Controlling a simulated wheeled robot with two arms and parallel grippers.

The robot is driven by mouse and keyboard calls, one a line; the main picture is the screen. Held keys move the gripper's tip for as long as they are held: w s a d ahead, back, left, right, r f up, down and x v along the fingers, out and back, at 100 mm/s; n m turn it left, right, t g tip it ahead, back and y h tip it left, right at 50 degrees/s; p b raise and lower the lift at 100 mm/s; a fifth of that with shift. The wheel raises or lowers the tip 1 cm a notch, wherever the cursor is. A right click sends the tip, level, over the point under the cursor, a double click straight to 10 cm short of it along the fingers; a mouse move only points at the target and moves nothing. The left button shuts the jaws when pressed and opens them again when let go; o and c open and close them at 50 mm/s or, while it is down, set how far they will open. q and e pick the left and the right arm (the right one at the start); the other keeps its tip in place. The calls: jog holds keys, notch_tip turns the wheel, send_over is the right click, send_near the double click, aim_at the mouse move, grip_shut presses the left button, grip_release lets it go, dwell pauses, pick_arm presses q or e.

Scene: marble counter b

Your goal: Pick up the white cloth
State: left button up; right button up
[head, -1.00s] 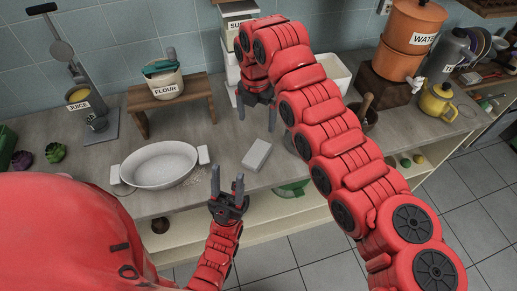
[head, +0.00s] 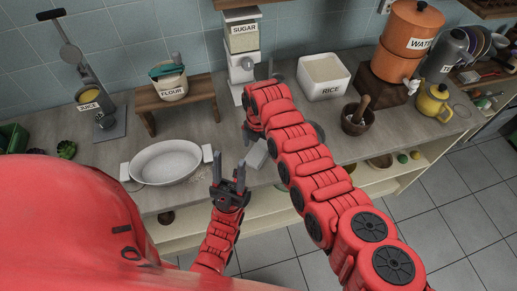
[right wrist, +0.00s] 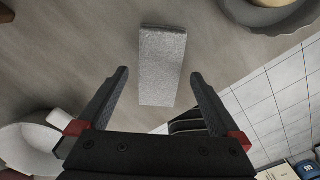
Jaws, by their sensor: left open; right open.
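The white cloth (head: 257,154) is a pale folded rectangle lying flat on the counter near its front edge. My right arm partly covers it in the head view. In the right wrist view the cloth (right wrist: 162,65) lies whole, beyond and between the fingertips of my right gripper (right wrist: 159,77). That gripper is open, with nothing between its fingers. In the head view its fingers are mostly hidden by my own arm. My left gripper (head: 229,163) is open and empty, fingers up, at the counter's front edge, left of the cloth.
A white oval dish (head: 166,164) stands left of the cloth. A wooden stand (head: 178,101) holds the flour pot (head: 170,86).

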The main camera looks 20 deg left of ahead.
aim_at(258, 150)
jog(key=shift+f, duration=0.7)
jog(key=shift+w+f, duration=0.1)
jog(key=shift+f, duration=0.15)
jog(key=c, duration=1.4)
jog(key=shift+r, duration=0.2)
notch_tip(258, 150, up, 10)
jog(key=b, duration=0.3)
jog(key=shift+f+b, duration=0.1)
jog(key=shift+b, duration=0.2)
